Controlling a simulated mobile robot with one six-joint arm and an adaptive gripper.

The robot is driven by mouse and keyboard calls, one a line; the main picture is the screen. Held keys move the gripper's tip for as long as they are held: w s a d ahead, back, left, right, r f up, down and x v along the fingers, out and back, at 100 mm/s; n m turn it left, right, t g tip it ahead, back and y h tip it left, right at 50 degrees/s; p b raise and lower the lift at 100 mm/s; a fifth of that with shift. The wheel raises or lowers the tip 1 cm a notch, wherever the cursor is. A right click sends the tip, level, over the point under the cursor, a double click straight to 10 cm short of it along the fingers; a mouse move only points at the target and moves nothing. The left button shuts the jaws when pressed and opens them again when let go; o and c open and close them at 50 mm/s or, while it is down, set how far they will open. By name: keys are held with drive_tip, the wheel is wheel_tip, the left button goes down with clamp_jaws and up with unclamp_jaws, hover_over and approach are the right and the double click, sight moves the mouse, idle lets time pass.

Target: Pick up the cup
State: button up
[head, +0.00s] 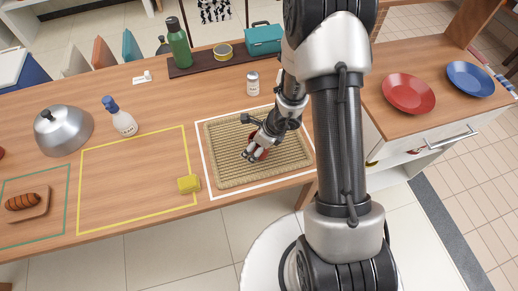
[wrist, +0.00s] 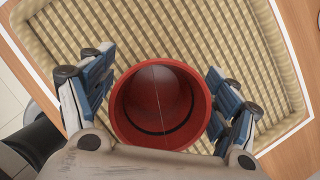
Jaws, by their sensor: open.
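A red cup (wrist: 160,104) stands upright on a woven tan tray (wrist: 195,35), its open mouth facing the wrist camera. In the head view the cup (head: 262,153) shows only in part behind my gripper (head: 250,155). In the wrist view my gripper (wrist: 158,95) is open, with one finger on each side of the cup. The right finger is close to the cup's wall; I cannot tell whether it touches. A small gap shows on the left. The cup looks empty inside.
The tray lies inside a white outline on the wooden counter. A yellow block (head: 188,184), a white bottle with a blue cap (head: 120,117), a shaker (head: 253,84) and a metal dome (head: 63,130) stand around. A red plate (head: 408,92) is on the right counter.

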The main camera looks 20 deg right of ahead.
drive_tip(key=shift+w+a+f, duration=0.1)
drive_tip(key=shift+f, duration=0.3)
drive_tip(key=c, duration=1.3)
drive_tip(key=shift+r, duration=0.2)
wheel_tip(320, 180, up, 20)
drive_tip(key=p, duration=1.2)
drive_tip(key=shift+f+p, duration=0.15)
drive_tip(key=shift+p, duration=0.15)
